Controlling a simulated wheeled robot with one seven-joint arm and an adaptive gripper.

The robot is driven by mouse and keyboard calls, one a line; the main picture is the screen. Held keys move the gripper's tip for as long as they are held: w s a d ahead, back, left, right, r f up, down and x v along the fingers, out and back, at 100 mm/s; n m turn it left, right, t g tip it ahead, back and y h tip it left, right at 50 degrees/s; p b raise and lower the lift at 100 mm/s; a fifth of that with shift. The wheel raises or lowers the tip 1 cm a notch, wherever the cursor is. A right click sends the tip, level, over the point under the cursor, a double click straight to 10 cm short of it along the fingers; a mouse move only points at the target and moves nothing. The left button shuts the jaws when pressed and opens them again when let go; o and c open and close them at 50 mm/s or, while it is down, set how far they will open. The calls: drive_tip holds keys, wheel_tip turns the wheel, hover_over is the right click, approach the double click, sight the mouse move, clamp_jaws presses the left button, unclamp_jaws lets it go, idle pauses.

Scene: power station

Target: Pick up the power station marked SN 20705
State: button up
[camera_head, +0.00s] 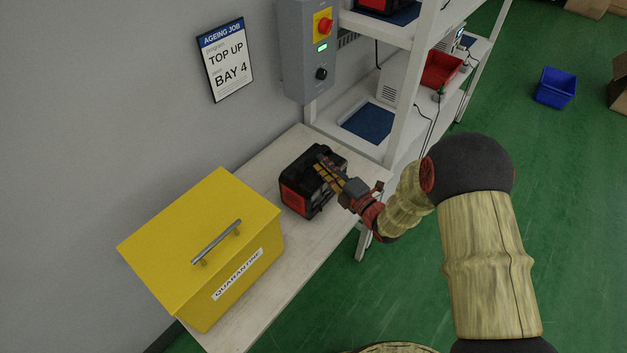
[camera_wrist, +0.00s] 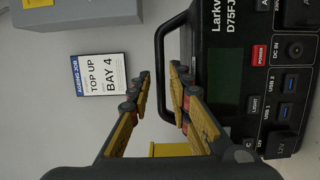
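A black and red power station (camera_head: 296,196) stands on the pale bench beside the yellow box. Its front panel (camera_wrist: 262,85) fills the right of the wrist view, turned sideways, reading "Larkv" and "D75FJ". No SN 20705 mark is readable. Its black carry handle (camera_wrist: 160,52) shows at the panel's left. My gripper (camera_wrist: 161,73) is open, with one finger on each side of the handle bar in the wrist view; a gap shows between bar and fingers. In the head view my gripper (camera_head: 325,165) is over the station's top. I cannot tell whether the fingertips reach past the bar.
A yellow QUARANTINE box (camera_head: 185,235) stands left on the bench (camera_head: 262,312). A grey control box (camera_head: 306,60) and an AGEING JOB sign reading "TOP UP BAY 4" (camera_head: 226,60) are on the wall. A white shelf rack (camera_head: 410,95) rises close behind, with another black and red unit (camera_head: 380,5).

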sight(314, 155)
drive_tip(key=x, duration=0.1)
drive_tip(key=b+x, duration=0.1)
drive_tip(key=x, duration=0.1)
drive_tip(key=shift+a+f, duration=0.15)
drive_tip(key=shift+a, duration=0.35)
drive_tip(key=shift+w+a, duration=0.2)
drive_tip(key=shift+w, duration=0.25)
drive_tip(key=shift+c, duration=0.8)
clamp_jaws()
drive_tip(key=shift+w+r, duration=0.15)
drive_tip(key=shift+r, duration=0.3)
